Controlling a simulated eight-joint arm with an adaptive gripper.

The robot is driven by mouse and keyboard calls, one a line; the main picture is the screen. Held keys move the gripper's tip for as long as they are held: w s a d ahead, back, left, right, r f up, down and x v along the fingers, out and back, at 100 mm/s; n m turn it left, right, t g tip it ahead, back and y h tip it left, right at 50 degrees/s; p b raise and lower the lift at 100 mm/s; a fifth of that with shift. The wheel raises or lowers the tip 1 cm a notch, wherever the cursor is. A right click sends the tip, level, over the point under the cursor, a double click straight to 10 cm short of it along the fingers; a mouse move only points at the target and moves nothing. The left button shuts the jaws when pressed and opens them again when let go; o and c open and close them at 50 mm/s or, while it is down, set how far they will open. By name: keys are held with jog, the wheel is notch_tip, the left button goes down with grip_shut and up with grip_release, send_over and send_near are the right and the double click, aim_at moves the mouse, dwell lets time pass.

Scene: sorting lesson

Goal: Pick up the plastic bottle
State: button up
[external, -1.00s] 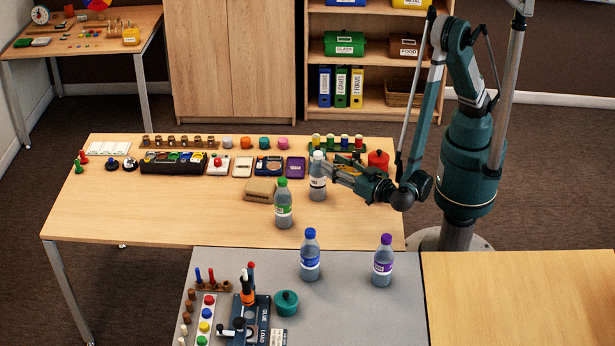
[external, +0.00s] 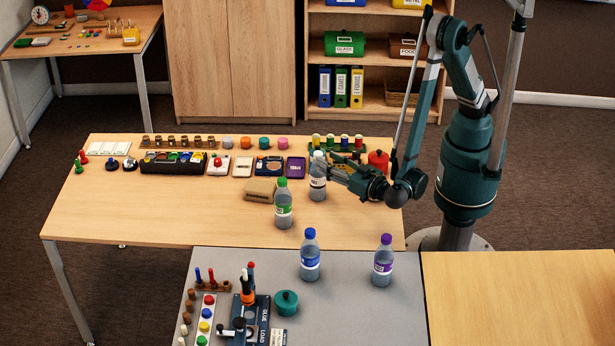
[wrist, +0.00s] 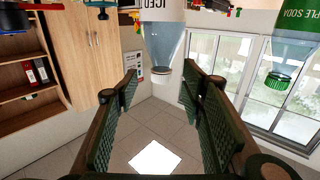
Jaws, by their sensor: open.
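Several plastic bottles stand upright. The white-capped bottle (external: 318,182) is on the wooden table, right at my gripper's tips. In the wrist view, which is upside down, this bottle (wrist: 165,45) lies between and ahead of my fingers. My gripper (external: 331,170) is open, with a wide gap between its fingers (wrist: 166,85); it holds nothing. I cannot tell if a finger touches the bottle. The green-capped bottle (external: 284,208) stands to its left and front; it also shows at the right in the wrist view (wrist: 290,50). A blue-capped bottle (external: 310,260) and a purple-capped bottle (external: 383,265) stand on the grey table.
A red pot (external: 378,159) stands behind my gripper. The wooden table's front left is clear.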

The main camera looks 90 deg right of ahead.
aim_at(318, 153)
jog(key=shift+b+x, duration=0.75)
jog(key=shift+x, duration=1.85)
jog(key=shift+r, duration=0.1)
